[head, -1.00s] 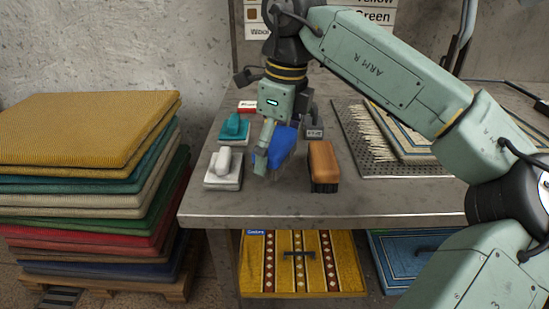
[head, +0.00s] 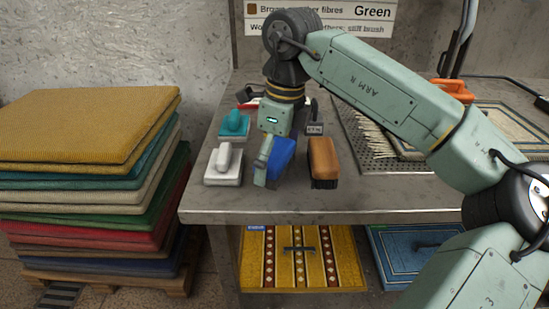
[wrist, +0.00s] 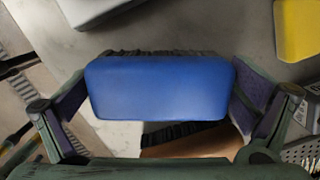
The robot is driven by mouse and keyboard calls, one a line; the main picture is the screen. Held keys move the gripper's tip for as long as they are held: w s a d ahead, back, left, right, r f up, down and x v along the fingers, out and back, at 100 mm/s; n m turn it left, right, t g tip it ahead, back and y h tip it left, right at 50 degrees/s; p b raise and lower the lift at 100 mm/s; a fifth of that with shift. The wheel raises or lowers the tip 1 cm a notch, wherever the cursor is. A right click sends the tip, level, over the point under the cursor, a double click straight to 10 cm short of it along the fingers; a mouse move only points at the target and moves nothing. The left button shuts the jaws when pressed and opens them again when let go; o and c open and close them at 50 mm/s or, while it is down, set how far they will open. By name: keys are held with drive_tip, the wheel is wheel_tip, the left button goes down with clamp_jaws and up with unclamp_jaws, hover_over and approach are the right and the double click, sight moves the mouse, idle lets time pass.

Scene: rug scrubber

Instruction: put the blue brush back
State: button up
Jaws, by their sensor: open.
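The blue brush (head: 281,157) stands bristles down on the metal table, or just above it, between the white-handled block and the brown brush. In the wrist view the blue brush (wrist: 160,88) lies between my two fingers, its blue back toward the camera and dark bristles showing at its edge. My gripper (head: 264,168) is low at the brush, with one pale green finger in front of its left side. The other finger is hidden in the head view. The fingers are open, one at each end of the brush; whether they touch it is unclear.
The brown brush (head: 323,160) stands close on the right. A white-handled block (head: 224,166) and a teal-handled block (head: 233,125) stand on the left. A perforated tray (head: 380,160) lies further right. Stacked rugs (head: 90,130) stand left of the table. The front table strip is clear.

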sight(282, 152)
wheel_tip(282, 152, up, 12)
drive_tip(key=d, duration=0.1)
drive_tip(key=shift+s+d+r, duration=0.15)
drive_tip(key=shift+s+d, duration=0.05)
drive_tip(key=shift+s, duration=0.1)
idle(0.4)
